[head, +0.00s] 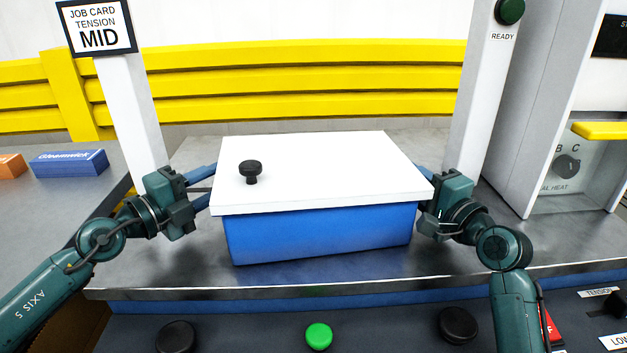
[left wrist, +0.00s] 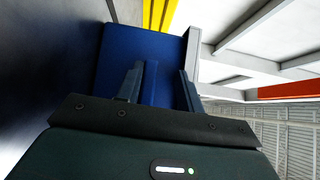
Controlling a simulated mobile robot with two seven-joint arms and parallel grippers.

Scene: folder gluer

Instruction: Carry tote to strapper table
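The tote (head: 318,238) is a blue box with a white lid (head: 330,165) and a black knob (head: 250,170) on the lid. It sits slightly turned on a grey metal table (head: 180,266), between two white posts. My left gripper (head: 205,188) is at the tote's left side, its fingers spread. In the left wrist view the fingers (left wrist: 160,85) stand apart in front of the tote's blue wall (left wrist: 120,50), with a blue bar between them. My right gripper (head: 424,192) is at the right side, its fingertips mostly hidden by the lid and tote.
A "Tension MID" job card (head: 97,26) tops the left post. A green READY lamp (head: 509,11) is on the right post. Blue (head: 68,162) and orange boxes lie at left. A green button (head: 319,336) and black knobs line the front panel. Yellow rails (head: 300,75) run behind.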

